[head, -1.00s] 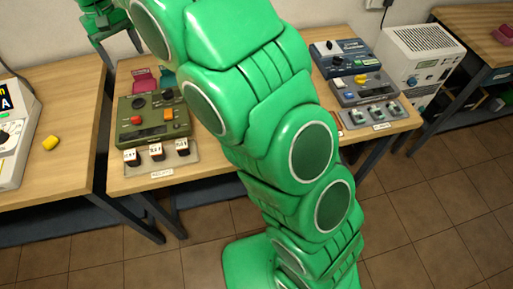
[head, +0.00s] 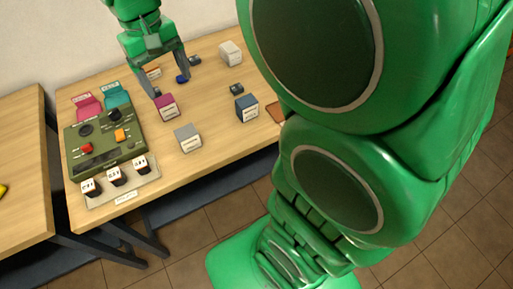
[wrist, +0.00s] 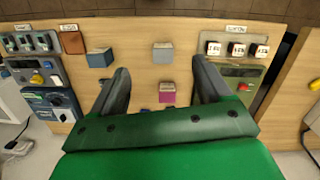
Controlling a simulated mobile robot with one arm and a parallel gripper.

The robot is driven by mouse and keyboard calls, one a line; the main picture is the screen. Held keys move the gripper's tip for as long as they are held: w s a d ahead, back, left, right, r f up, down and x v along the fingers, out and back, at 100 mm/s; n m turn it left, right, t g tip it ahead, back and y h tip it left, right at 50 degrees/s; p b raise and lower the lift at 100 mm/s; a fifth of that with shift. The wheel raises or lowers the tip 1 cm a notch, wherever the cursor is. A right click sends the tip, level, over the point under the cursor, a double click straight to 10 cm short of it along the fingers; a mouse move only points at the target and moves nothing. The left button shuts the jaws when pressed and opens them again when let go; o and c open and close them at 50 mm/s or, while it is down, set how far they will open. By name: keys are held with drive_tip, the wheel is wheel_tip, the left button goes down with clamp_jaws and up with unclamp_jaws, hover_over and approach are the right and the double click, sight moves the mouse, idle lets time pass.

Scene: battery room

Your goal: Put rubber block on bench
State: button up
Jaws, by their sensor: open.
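Several small labelled blocks stand on the bench (head: 215,150); I cannot read the labels or tell which block is rubber. A magenta block (head: 167,106) is nearest my gripper (head: 170,86), which hangs open above the bench. A grey block (head: 188,138), a dark blue block (head: 246,108) and a pale block (head: 230,52) stand apart from it. An orange-faced block (head: 153,71) is partly hidden behind my gripper. In the wrist view, the magenta block (wrist: 168,96) shows between my open fingers (wrist: 160,68), with the grey block (wrist: 163,53) beyond and the blue block (wrist: 99,58) left.
A green control panel (head: 103,140) with white rocker switches in front fills the bench's left end. Magenta and teal holders (head: 88,105) stand behind it. Small dark items lie among the blocks. Another bench (head: 22,180) stands left across a gap. My arm hides the right side.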

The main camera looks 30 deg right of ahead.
drive_tip(key=s+d+f, duration=0.2)
drive_tip(key=s+d, duration=0.1)
drive_tip(key=s, duration=0.4)
drive_tip(key=s+d+f+m, duration=0.1)
drive_tip(key=s+d+f, duration=0.1)
drive_tip(key=s, duration=0.5)
drive_tip(key=s+d+f+m, duration=0.1)
drive_tip(key=s+d, duration=0.3)
drive_tip(key=s, duration=0.3)
drive_tip(key=shift+s+f, duration=0.2)
drive_tip(key=shift+f, duration=0.2)
drive_tip(key=shift+d, duration=0.1)
